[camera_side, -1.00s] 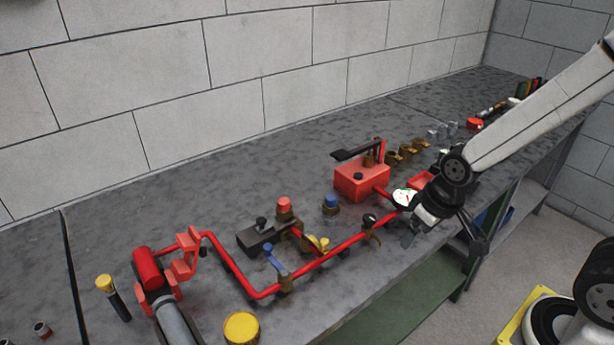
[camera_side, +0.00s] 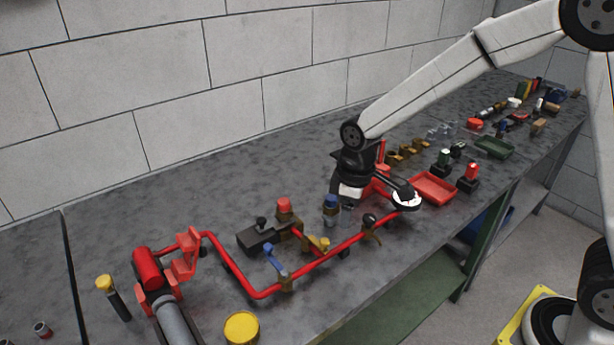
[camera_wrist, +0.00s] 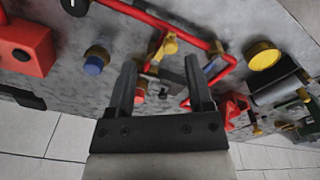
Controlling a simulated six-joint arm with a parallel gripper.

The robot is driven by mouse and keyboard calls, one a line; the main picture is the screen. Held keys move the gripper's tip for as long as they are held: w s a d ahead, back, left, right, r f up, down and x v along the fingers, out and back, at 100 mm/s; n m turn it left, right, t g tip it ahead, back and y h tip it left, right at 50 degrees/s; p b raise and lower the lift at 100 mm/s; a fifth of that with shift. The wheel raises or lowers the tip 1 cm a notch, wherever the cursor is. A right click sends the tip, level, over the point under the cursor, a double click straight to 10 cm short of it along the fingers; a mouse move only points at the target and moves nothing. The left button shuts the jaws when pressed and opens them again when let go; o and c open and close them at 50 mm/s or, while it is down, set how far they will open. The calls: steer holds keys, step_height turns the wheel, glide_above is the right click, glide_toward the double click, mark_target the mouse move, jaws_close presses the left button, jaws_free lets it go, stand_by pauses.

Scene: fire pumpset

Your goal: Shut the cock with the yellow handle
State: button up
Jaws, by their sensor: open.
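The yellow handle (camera_side: 319,243) sits on a brass cock beside the red pipe (camera_side: 322,262), near the middle of the pump assembly. It also shows in the wrist view (camera_wrist: 169,46), top centre, beyond my fingertips and apart from them. My gripper (camera_side: 346,203) hangs above the bench, behind and right of the yellow handle, near the blue-capped fitting. In the wrist view my gripper (camera_wrist: 160,78) has its two fingers spread with nothing held between them.
A cock with a blue handle (camera_side: 272,254) stands left of the yellow one. A red-capped fitting (camera_side: 284,206) and the blue-capped fitting (camera_side: 331,204) stand close behind. A white gauge (camera_side: 406,200) and red tray (camera_side: 434,188) lie right.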

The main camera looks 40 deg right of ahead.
mark_target(325, 240)
steer(key=w+a+n, duration=0.2)
steer(key=w+a, duration=0.1)
steer(key=shift+w+a+f+g, duration=0.1)
steer(key=shift+f+g, duration=0.1)
steer(key=shift+g, duration=0.1)
steer(key=shift+f, duration=3.9)
jaws_close()
